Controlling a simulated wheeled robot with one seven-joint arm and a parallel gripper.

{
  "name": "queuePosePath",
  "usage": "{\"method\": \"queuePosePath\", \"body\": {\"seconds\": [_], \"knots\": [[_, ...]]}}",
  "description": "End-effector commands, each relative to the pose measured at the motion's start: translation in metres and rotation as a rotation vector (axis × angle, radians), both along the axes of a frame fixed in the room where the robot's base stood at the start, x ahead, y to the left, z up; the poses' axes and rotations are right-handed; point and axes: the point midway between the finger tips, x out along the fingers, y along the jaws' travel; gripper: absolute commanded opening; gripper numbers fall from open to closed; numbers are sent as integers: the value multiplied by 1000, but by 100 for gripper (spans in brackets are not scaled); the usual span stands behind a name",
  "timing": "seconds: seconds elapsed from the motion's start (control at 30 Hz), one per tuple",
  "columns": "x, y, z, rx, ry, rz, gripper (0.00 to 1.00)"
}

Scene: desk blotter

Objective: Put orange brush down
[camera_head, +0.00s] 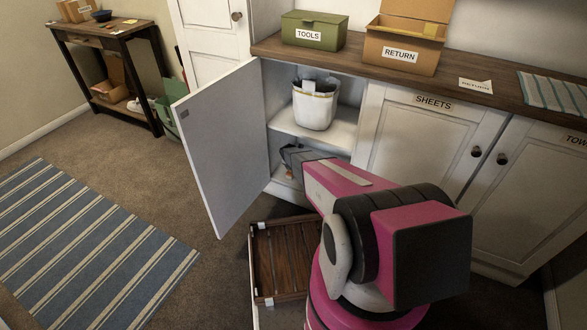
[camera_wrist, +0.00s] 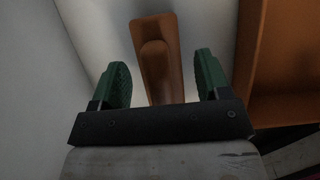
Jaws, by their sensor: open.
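The orange brush (camera_wrist: 158,50) lies between the two green fingers of my gripper (camera_wrist: 163,75) in the wrist view. The fingers are open, with a gap on each side of it, and it rests on or against a pale surface. In the head view my gripper (camera_head: 292,156) reaches into the lower part of the open white cabinet (camera_head: 215,150). A small orange patch shows beneath it there, but I cannot tell whether it is the brush. My own arm hides much of the lower compartment.
An orange box-like thing (camera_wrist: 285,70) stands close to the right finger. A white bin (camera_head: 315,108) sits on the shelf above my gripper. A slatted wooden tray (camera_head: 283,265) is on the floor below. The opened cabinet door stands left of my arm.

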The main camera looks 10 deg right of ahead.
Motion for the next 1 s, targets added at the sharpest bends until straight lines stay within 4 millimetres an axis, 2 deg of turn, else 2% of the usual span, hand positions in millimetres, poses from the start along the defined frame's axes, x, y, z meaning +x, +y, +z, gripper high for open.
{"method": "queuePosePath", "body": {"seconds": [0.4,0.5,1.0], "knots": [[-21,13,57,1,-1,-1,70],[-23,15,65,0,0,-1,70],[-23,16,67,0,0,0,70]]}}
